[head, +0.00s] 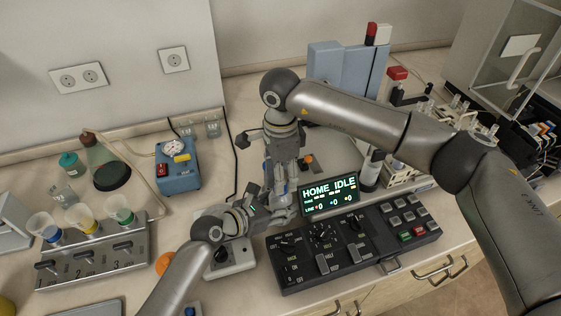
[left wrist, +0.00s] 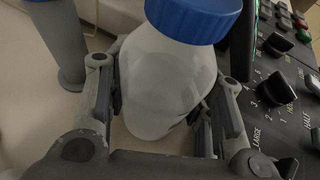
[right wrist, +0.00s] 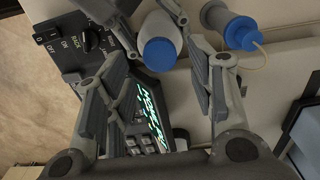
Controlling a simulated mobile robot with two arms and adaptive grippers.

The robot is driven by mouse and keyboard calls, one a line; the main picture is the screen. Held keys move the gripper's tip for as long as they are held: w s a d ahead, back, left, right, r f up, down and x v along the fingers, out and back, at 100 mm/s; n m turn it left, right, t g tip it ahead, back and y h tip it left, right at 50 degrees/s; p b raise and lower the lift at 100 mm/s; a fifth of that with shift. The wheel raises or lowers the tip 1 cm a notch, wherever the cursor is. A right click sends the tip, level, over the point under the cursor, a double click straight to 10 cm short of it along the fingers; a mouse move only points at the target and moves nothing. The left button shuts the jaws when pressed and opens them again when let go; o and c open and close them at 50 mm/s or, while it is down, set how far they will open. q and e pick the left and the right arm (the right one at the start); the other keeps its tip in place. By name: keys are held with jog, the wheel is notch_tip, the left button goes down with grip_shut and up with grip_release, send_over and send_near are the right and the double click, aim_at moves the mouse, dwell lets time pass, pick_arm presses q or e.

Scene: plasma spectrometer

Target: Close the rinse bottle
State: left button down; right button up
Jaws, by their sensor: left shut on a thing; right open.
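A white bottle with a blue cap (left wrist: 190,15) on top stands upright between the fingers of my left gripper (left wrist: 165,110), which is shut on its body (left wrist: 160,75). In the right wrist view the blue cap (right wrist: 158,54) shows from above; I cannot tell how tightly it sits. My right gripper (right wrist: 160,75) is open, pointing down above the bottle, with its fingers apart on either side of the cap and not visibly touching it. In the head view my left gripper (head: 258,208) and right gripper (head: 284,200) are close together and largely hide the bottle.
A control panel (head: 350,262) with knobs and a lit display (head: 330,196) stands just right of the grippers. A second container with a blue top (right wrist: 240,33) and thin tube is beside the bottle.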

jog(key=shift+f, duration=1.6)
jog(key=c, duration=1.1)
jog(key=m, duration=0.3)
jog(key=shift+m, duration=0.4)
jog(key=m, duration=0.4)
jog(key=shift+m, duration=0.4)
jog(key=o, duration=1.2)
